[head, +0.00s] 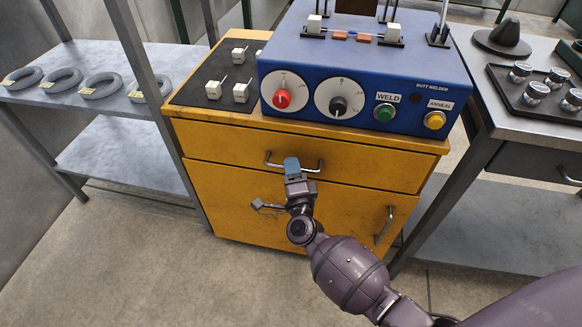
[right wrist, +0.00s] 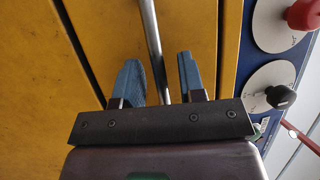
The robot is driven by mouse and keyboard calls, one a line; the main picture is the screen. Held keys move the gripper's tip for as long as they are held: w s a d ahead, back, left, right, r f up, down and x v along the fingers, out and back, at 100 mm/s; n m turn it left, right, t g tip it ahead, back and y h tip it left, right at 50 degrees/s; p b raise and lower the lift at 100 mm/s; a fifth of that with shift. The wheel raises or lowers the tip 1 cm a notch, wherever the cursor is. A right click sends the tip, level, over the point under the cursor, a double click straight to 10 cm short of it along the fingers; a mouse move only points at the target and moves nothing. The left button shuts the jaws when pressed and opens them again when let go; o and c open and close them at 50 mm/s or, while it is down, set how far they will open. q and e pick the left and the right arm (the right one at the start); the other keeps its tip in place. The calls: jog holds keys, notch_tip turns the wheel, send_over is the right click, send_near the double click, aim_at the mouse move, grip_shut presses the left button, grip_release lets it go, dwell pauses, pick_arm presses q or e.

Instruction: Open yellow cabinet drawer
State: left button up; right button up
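The yellow cabinet (head: 240,200) stands in the middle of the head view. Its upper drawer (head: 370,165) is flush with the cabinet front. The drawer has a horizontal metal bar handle (head: 312,168). My right gripper (head: 291,163) is at this handle and hides part of it. In the right wrist view, the handle bar (right wrist: 152,35) runs between the two blue fingertips of my right gripper (right wrist: 160,76). The fingers are apart, with a gap to the bar on each side. My left gripper is in neither view.
A blue butt welder (head: 350,65) stands on the cabinet top. A door with a vertical handle (head: 385,225) lies below the drawer. A shelf with several grey rings (head: 62,80) is at left. A metal table (head: 500,105) with a tray stands close at right.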

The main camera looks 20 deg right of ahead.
jog(key=shift+w, duration=0.35)
jog(key=shift+r, duration=0.1)
jog(key=shift+c, duration=0.2)
grip_shut()
jog(key=shift+s, duration=0.15)
